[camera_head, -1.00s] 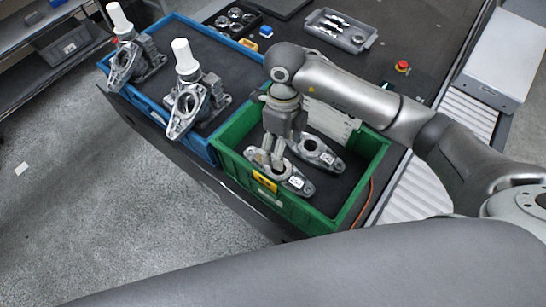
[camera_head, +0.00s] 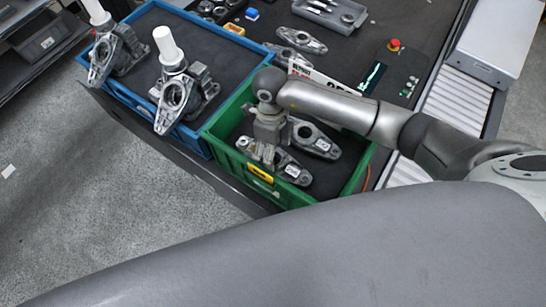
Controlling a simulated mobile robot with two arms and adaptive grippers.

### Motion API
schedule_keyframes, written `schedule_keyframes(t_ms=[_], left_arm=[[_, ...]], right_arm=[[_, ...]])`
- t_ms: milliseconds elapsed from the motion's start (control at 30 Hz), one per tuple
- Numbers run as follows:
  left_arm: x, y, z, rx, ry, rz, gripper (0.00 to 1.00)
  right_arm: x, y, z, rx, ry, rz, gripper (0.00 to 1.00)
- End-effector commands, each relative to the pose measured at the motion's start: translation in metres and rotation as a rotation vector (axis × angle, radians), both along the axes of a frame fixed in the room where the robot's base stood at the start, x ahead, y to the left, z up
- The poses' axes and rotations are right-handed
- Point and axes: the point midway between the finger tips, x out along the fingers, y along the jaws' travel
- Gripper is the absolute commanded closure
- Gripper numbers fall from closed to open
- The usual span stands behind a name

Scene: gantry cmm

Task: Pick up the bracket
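Two grey metal brackets lie in the green bin (camera_head: 351,182): a front bracket (camera_head: 292,170) and a rear bracket (camera_head: 318,140). My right arm comes in from the right and its gripper (camera_head: 262,154) points down into the bin, at the left part of the front bracket. The fingertips blend with the bracket, so I cannot tell whether they are closed on it. My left gripper is out of view.
A blue tray (camera_head: 205,22) left of the bin holds two bracket fixtures with white knobs (camera_head: 168,46). More brackets (camera_head: 302,40) lie on the dark table behind. A grey parts tray (camera_head: 340,14), a red button (camera_head: 393,45) and a roller conveyor (camera_head: 455,108) are beyond.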

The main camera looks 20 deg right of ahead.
Motion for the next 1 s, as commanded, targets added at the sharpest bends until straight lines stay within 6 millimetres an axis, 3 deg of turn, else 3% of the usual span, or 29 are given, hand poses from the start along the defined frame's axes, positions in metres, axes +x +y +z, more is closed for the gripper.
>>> schedule_keyframes(t_ms=[67,233,500,867,1000], left_arm=[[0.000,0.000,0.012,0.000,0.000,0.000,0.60],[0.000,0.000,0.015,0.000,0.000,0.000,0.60],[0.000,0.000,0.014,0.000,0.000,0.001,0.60],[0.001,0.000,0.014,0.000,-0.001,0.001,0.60],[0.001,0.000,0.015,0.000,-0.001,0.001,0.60]], right_arm=[[-0.003,0.000,-0.008,-0.001,0.006,-0.003,0.26],[-0.004,0.001,-0.029,0.000,0.002,-0.002,0.26],[-0.004,0.001,-0.033,0.001,-0.001,0.000,0.26],[-0.004,0.001,-0.033,0.001,-0.001,-0.001,0.72],[-0.004,0.001,-0.032,0.001,-0.001,0.000,0.72]])
